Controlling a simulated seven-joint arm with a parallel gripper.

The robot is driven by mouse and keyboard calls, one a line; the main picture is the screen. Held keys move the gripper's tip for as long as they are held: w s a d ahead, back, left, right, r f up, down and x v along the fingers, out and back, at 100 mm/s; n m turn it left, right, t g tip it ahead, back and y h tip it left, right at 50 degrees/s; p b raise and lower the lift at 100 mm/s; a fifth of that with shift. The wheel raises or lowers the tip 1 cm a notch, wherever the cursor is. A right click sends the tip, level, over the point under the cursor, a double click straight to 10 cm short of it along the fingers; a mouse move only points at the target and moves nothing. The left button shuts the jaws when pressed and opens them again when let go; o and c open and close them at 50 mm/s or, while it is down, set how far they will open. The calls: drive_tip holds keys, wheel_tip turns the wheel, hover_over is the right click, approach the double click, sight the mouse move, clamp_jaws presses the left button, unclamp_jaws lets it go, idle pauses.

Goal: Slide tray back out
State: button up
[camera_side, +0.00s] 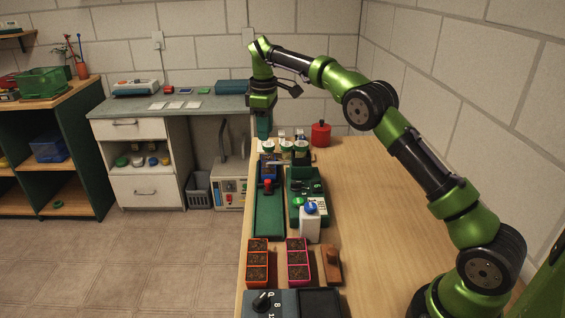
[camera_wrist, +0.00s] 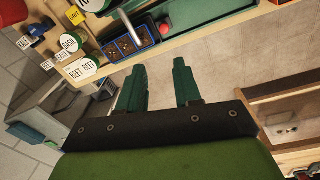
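A blue-rimmed tray (camera_wrist: 112,50) with soil-coloured cells sits at the far end of a green track (camera_side: 269,218) on the wooden bench. The tray also shows in the side view (camera_side: 266,172), partly hidden among the jars. A red knob (camera_side: 267,185) stands at the tray's near end; it also shows in the wrist view (camera_wrist: 164,28). My gripper (camera_side: 264,134) is in the air by the bench's far left edge, beyond the tray and apart from it.
White-labelled jars (camera_wrist: 82,68) stand close to the tray. A green device (camera_side: 306,190) and a blue-capped bottle (camera_side: 310,222) stand right of the track. A red canister (camera_side: 321,134) is at the back. Red (camera_side: 257,262) and pink (camera_side: 298,262) soil trays sit in front. The bench's right side is clear.

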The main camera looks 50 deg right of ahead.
drive_tip(key=n, duration=0.1)
approach(268, 181)
drive_tip(key=f, duration=0.8)
drive_tip(key=shift+w+d+f, duration=0.25)
drive_tip(key=shift+w+d, duration=0.05)
drive_tip(key=shift+w, duration=0.05)
clamp_jaws()
